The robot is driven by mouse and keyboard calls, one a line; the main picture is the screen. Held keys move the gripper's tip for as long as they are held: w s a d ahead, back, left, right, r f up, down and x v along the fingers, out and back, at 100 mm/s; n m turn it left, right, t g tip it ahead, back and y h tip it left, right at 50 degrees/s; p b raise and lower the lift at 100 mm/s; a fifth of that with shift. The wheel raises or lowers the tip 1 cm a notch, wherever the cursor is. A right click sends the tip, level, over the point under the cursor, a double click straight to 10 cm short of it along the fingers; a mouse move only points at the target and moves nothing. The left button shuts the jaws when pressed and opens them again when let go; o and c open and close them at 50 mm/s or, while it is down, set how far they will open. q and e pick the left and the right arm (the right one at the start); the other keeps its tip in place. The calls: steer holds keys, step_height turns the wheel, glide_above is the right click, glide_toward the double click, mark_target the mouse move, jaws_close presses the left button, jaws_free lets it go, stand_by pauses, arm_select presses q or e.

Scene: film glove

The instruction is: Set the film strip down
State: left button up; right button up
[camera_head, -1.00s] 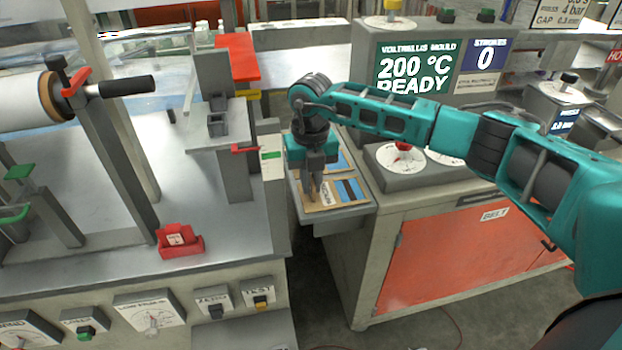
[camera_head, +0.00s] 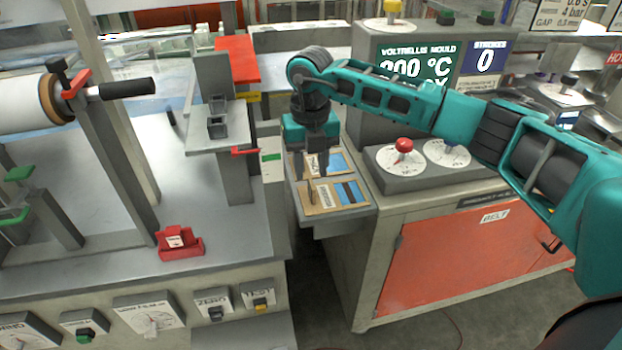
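My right gripper (camera_head: 311,178) hangs pointing down over the small grey shelf (camera_head: 343,224) in the middle of the view. Its two fingers stand apart and I see nothing between them. A tan card with blue and dark bands (camera_head: 340,195) lies flat on the shelf, just below and in front of the fingertips. A second tan and blue piece (camera_head: 338,163) lies behind it, partly hidden by the gripper. I cannot make out a separate clear film strip; which flat piece is the film strip, I cannot tell. My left gripper is not in view.
A grey box with a red knob (camera_head: 404,146) and dials stands right of the shelf, on an orange-doored cabinet (camera_head: 452,258). Left are a steel bench (camera_head: 105,225), a film roll (camera_head: 25,103), a red holder (camera_head: 180,243) and an upright bracket (camera_head: 232,165).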

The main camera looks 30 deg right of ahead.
step_height(320, 180, up, 8)
steer(key=shift+f, duration=0.25)
steer(key=shift+s, duration=0.1)
stand_by(0.4)
